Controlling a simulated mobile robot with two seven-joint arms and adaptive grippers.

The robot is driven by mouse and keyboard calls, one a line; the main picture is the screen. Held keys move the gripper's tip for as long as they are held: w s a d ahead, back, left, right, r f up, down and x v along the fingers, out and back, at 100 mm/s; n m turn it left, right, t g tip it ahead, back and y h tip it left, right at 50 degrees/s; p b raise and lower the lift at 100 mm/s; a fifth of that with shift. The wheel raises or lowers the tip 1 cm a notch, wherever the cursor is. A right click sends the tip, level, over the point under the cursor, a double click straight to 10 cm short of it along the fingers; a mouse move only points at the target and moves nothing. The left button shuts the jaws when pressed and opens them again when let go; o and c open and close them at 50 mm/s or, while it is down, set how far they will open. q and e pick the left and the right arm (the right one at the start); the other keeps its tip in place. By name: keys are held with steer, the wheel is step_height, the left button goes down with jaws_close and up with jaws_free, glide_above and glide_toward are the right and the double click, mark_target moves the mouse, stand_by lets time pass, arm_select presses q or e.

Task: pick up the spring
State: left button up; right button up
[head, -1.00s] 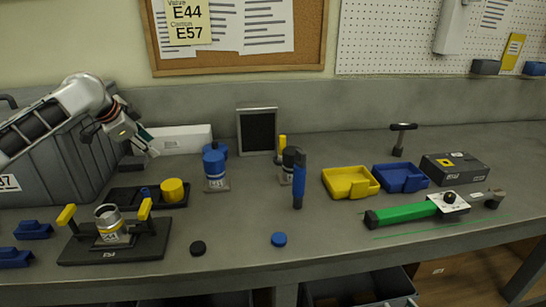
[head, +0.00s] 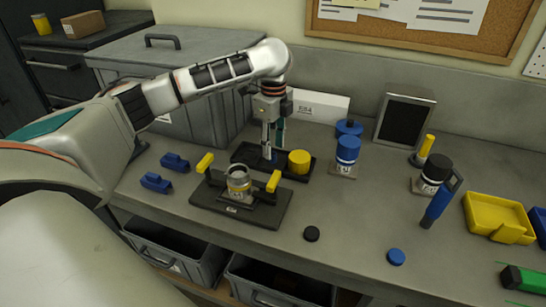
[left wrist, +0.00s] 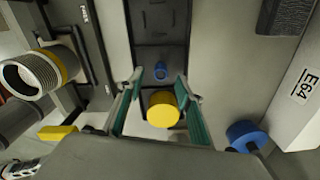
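A small blue piece, which looks like the spring (head: 273,158), stands in the black tray (head: 241,155). It also shows in the left wrist view (left wrist: 160,70), just ahead of and between the fingertips; its coils are too small to make out. My left gripper (head: 270,146) points down over the tray, close to the blue piece. In the left wrist view its two green-padded fingers (left wrist: 157,84) are spread apart with nothing held between them. A yellow cylinder (head: 299,161) stands in the same tray, right beside the gripper. My right gripper is not in view.
In front of the tray is a black fixture (head: 262,212) with yellow clamps around a metal ring (head: 238,178). A blue-capped part (head: 347,150) stands to the right, a white box (head: 322,106) behind. A grey bin (head: 195,65) stands at left. Black and blue caps lie in front.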

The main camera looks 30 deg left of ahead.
mark_target(273, 153)
arm_select(q)
steer(key=shift+a+f, duration=0.1)
steer(key=shift+f, duration=1.7)
steer(key=c, duration=1)
steer(key=shift+r, duration=0.15)
